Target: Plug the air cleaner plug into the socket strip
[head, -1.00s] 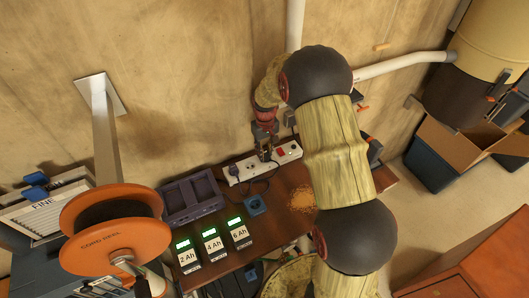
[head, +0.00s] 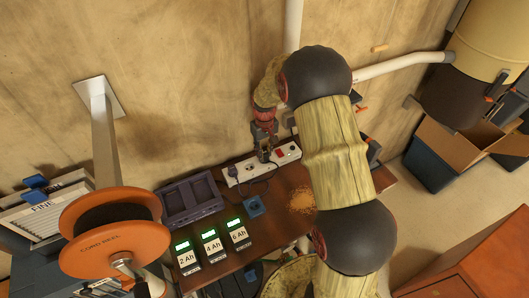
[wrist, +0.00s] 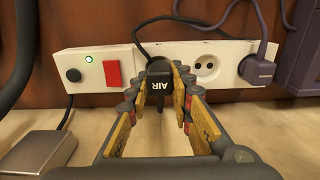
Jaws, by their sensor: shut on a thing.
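The white socket strip (head: 287,155) lies along the back of the bench against the wall. In the wrist view the strip (wrist: 232,80) crosses the picture. The black air cleaner plug (wrist: 158,76), marked AIR, is between the fingers of my gripper (wrist: 157,92), which is shut on it. The plug is up against the strip's front, left of a bare round socket (wrist: 206,68). The plug hides its own socket, and I cannot tell how deep it sits. In the head view my gripper (head: 264,153) is over the strip's middle.
A purple-grey plug (wrist: 258,70) sits at the strip's right part. A red switch (wrist: 112,74), green light (wrist: 88,59) and dark knob (wrist: 73,75) are at its left. A charger dock (head: 190,200), several labelled battery packs (head: 212,246) and a blue block (head: 254,206) are on the bench.

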